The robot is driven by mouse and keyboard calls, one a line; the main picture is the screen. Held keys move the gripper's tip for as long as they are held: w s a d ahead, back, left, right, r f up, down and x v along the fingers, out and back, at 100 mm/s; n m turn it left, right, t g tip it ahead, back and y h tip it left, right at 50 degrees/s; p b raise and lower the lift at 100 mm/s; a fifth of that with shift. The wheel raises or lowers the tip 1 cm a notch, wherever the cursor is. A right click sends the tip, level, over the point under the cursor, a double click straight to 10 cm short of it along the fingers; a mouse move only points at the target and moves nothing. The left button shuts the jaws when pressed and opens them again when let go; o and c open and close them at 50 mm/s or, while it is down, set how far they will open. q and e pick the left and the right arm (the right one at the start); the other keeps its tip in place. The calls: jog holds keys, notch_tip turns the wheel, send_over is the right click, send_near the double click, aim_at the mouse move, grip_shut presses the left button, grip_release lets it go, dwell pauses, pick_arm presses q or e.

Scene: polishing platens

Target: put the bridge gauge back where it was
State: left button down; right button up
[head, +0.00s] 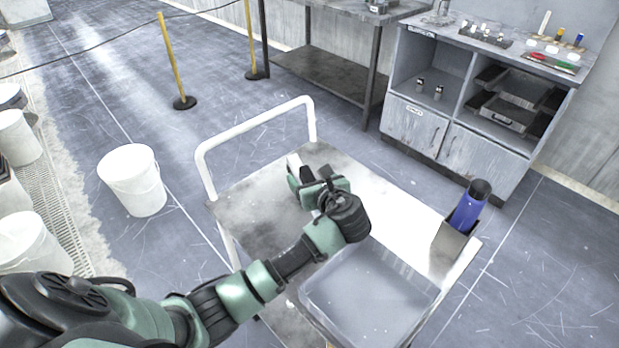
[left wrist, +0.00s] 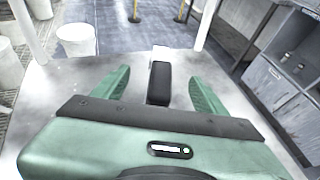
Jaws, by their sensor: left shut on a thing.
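My left gripper (head: 311,178) is low over the far part of the steel cart top (head: 250,228). It is shut on a piece with a black block and a pale end, which I take to be the bridge gauge (head: 294,162). In the left wrist view the black block of the bridge gauge (left wrist: 159,83) shows between the green fingers, with its pale end pointing away. The gripper hides much of it in the head view, and I cannot tell whether it touches the cart. My right gripper is not in view.
On the cart stand a clear tray (head: 340,312) at the front and a blue bottle (head: 467,212) in a metal holder (head: 446,250) at the right. A white handle (head: 255,122) borders the far left. A grey cabinet (head: 412,130) stands behind; a white bucket (head: 133,182) is left.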

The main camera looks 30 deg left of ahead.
pick_arm(q)
jog(key=shift+c, duration=0.7)
grip_release()
jog(key=v, duration=1.2)
jog(key=shift+d, duration=0.1)
